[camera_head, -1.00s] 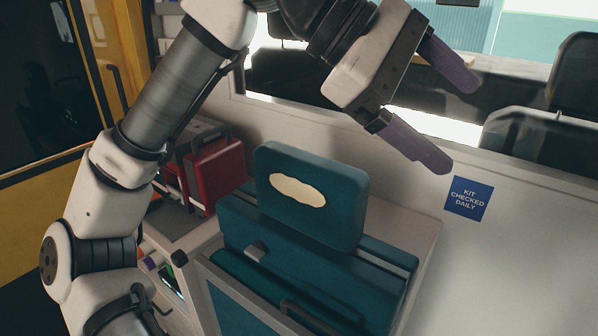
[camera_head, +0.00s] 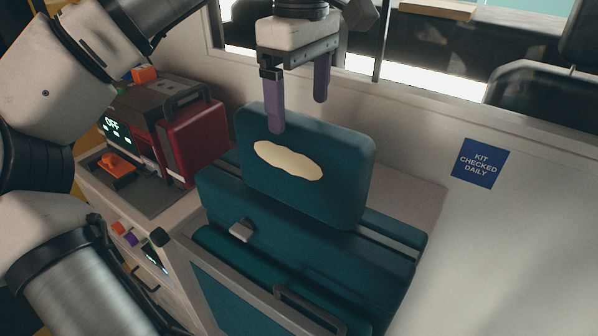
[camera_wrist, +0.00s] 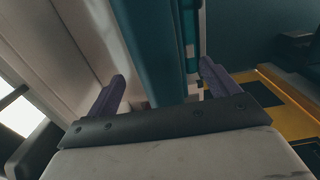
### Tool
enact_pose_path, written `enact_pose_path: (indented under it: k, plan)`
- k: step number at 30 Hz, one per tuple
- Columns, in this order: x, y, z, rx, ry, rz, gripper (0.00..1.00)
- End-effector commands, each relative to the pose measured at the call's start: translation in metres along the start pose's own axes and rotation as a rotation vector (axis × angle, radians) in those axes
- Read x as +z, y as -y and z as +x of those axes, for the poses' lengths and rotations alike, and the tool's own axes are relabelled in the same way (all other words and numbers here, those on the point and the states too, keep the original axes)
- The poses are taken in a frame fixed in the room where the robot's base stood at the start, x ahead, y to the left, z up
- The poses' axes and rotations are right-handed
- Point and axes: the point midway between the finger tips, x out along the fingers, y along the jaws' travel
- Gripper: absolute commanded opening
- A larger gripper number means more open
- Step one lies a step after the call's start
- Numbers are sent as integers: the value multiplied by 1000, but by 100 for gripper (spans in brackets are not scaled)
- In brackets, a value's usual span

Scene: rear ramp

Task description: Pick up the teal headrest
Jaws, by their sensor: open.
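The teal headrest (camera_head: 335,190) stands upright on top of a teal folded seat (camera_head: 300,255), with a pale oval patch on its front face. My gripper (camera_head: 299,115) points down with its purple fingers apart. In the head view it is at the headrest's top edge, with one finger overlapping the upper front left and the other by the top edge behind. In the wrist view a teal upright shape, apparently the headrest (camera_wrist: 152,50), lies between the spread fingers (camera_wrist: 165,85). I cannot tell whether either finger touches it. The headrest's back is hidden in the head view.
A pale wall with a blue "KIT CHECKED DAILY" sign (camera_head: 479,163) is at right. A window ledge runs behind the headrest.

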Motion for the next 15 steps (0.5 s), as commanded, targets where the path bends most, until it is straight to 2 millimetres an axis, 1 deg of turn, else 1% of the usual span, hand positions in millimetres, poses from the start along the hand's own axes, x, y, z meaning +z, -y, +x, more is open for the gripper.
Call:
enact_pose_path:
  k: [1,3,8,10,15]
  plan:
    - [0,0,8,-1,2,3,87]
    - [0,0,14,0,1,1,87]
    - [-1,0,23,0,0,0,87]
    - [-2,-2,29,-1,0,0,87]
    - [-6,-6,55,0,1,0,87]
